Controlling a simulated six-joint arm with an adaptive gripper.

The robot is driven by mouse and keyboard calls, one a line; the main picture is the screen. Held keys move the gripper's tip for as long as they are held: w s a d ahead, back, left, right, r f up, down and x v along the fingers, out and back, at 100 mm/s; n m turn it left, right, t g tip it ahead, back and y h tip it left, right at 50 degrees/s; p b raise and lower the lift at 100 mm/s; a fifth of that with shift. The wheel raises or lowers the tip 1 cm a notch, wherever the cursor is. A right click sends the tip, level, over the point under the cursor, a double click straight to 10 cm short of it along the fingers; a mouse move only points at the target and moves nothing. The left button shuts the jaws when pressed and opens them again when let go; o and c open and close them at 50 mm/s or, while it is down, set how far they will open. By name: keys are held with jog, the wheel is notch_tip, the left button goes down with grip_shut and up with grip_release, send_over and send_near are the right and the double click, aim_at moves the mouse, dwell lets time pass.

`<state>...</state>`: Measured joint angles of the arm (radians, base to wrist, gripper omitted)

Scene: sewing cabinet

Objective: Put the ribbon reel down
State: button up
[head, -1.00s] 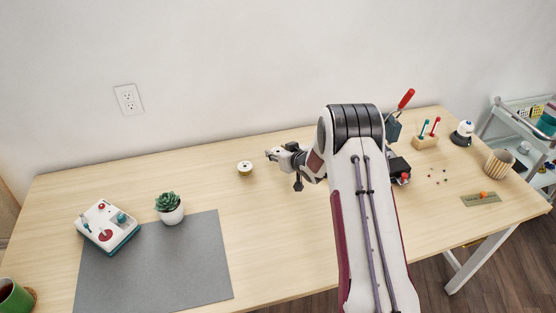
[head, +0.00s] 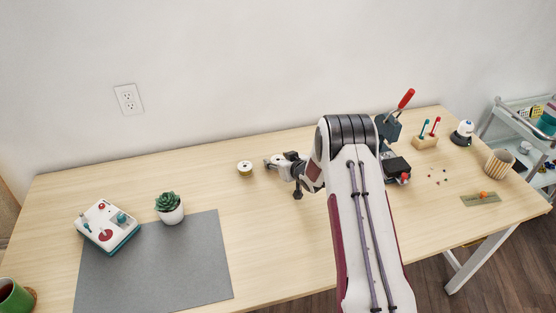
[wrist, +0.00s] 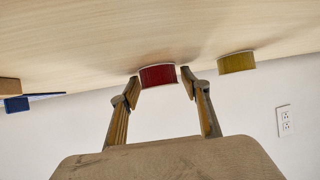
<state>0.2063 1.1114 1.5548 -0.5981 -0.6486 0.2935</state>
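A red ribbon reel (wrist: 158,75) with a pale rim stands on the wooden table (wrist: 80,40) in the wrist view, which is upside down. My gripper (wrist: 161,88) has its fingers spread on both sides of the reel's near side, with small gaps between the fingertips and the reel. In the head view my gripper (head: 269,162) is low over the table. The red reel cannot be made out there. A yellow reel (wrist: 236,63) stands to the right of the red one; it also shows in the head view (head: 245,168), left of my gripper.
A grey mat (head: 160,265), a potted plant (head: 169,207) and a white-and-teal box (head: 108,227) lie to the left. A dark press with a red handle (head: 406,98) stands behind my arm.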

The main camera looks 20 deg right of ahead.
jog(key=shift+r, duration=0.15)
dwell(0.3)
jog(key=shift+s+d+r, duration=0.15)
jog(key=shift+s+r, duration=0.2)
jog(key=shift+s, duration=0.2)
jog(key=shift+v, duration=5.35)
jog(key=shift+f, duration=0.1)
